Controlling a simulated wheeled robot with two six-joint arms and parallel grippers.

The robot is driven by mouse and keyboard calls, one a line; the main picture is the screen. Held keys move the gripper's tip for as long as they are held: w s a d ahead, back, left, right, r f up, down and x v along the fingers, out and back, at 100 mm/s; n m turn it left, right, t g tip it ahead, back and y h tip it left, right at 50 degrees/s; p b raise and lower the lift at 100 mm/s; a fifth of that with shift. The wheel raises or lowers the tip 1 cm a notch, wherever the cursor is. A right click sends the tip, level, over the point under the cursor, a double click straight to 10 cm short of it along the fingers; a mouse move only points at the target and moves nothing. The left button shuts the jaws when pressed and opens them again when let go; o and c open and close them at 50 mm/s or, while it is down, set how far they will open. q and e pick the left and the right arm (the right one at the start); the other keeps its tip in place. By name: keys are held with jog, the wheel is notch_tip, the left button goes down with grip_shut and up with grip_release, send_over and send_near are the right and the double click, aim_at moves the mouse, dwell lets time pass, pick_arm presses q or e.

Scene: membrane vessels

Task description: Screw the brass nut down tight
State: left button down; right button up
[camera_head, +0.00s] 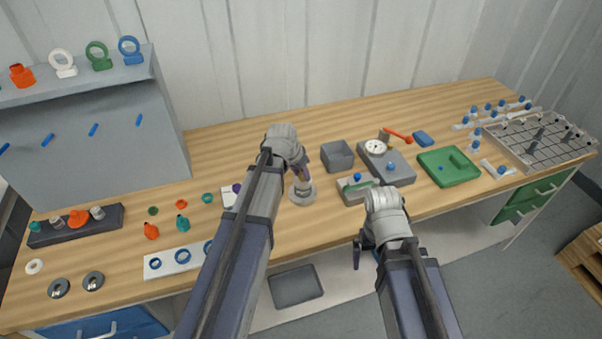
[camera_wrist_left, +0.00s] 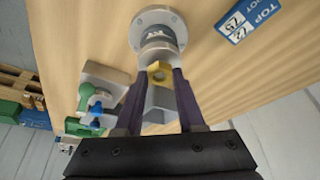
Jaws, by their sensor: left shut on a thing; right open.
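The brass nut (camera_wrist_left: 160,72) shows yellow in the left wrist view, between the fingertips of my left gripper (camera_wrist_left: 162,76). The gripper is shut on it at the upper end of a small metal vessel (camera_wrist_left: 158,38). The vessel has a round, flanged base with holes and stands on the table; the base also shows in the head view (camera_head: 302,194). The nut's thread is hidden. A grey angular shape (camera_wrist_left: 160,104) shows between the fingers; I cannot tell what it is. My right gripper (camera_head: 364,252) is open and empty at the table's front edge.
A grey open box (camera_head: 338,156), a grey device with a dial (camera_head: 388,166) and a green tray (camera_head: 449,167) stand right of the vessel. A blue-and-white label box (camera_wrist_left: 245,18) lies near it. Rings and small fittings lie to the left.

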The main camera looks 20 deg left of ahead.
pick_arm(q)
jog(key=shift+c, duration=2.2)
grip_release()
jog(key=shift+r, duration=0.15)
jog(key=d+p+v, duration=0.1)
jog(key=p+v, duration=0.6)
jog(key=shift+a+r, duration=0.3)
jog(key=shift+a, duration=0.25)
jog(key=shift+s, duration=0.1)
jog(key=shift+o, duration=0.3)
